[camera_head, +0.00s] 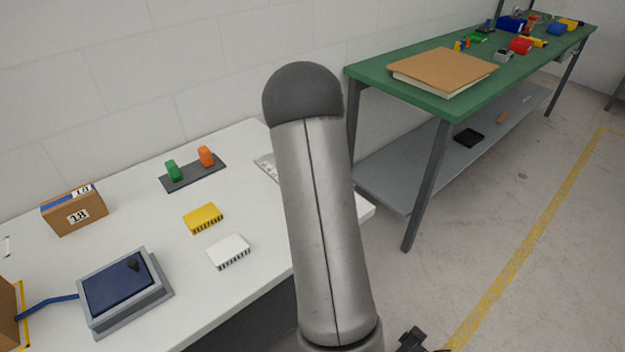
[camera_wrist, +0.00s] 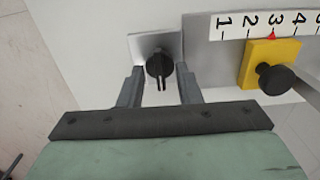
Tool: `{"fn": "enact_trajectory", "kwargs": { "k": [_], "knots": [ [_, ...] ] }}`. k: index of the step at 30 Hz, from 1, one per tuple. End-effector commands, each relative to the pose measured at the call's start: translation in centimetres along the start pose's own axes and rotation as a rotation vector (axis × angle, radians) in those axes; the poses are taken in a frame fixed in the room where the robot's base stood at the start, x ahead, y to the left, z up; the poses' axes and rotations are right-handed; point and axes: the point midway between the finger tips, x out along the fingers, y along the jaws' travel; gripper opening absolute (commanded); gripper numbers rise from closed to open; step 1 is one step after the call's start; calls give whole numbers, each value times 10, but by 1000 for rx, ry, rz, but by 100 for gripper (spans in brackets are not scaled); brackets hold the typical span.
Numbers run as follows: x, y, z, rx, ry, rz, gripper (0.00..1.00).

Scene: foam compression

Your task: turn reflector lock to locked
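In the wrist view a black round knob (camera_wrist: 159,64) with a narrow, slotted tab sits on a small light grey plate (camera_wrist: 141,41). It appears to be the reflector lock; no locked or unlocked label is readable. The tab points toward the gripper's palm. My gripper (camera_wrist: 160,70) is open, with one finger on each side of the knob. Gaps show between the fingers and the knob, so it is not clamped. In the head view the lock is not visible; my arm covers much of the middle.
In the wrist view a yellow slider (camera_wrist: 257,55) with a black knob sits right of the lock, below a numbered scale (camera_wrist: 262,23). On the white table (camera_head: 120,220) are a blue-topped device (camera_head: 117,288), a yellow block (camera_head: 203,217) and a white block (camera_head: 229,251). A green bench (camera_head: 440,105) stands behind.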

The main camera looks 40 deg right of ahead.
Motion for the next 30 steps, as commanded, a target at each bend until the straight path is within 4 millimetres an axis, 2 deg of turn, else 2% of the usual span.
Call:
{"fn": "enact_trajectory", "kwargs": {
  "k": [7,11,14,24,30],
  "knots": [
    [-1,0,0,-1,0,0,31],
    [-10,0,0,-2,1,-1,31],
    [-26,-1,0,-3,3,-3,31],
    [-109,-1,0,-2,3,-4,31],
    [-150,0,0,-1,3,-3,31]
  ]
}}
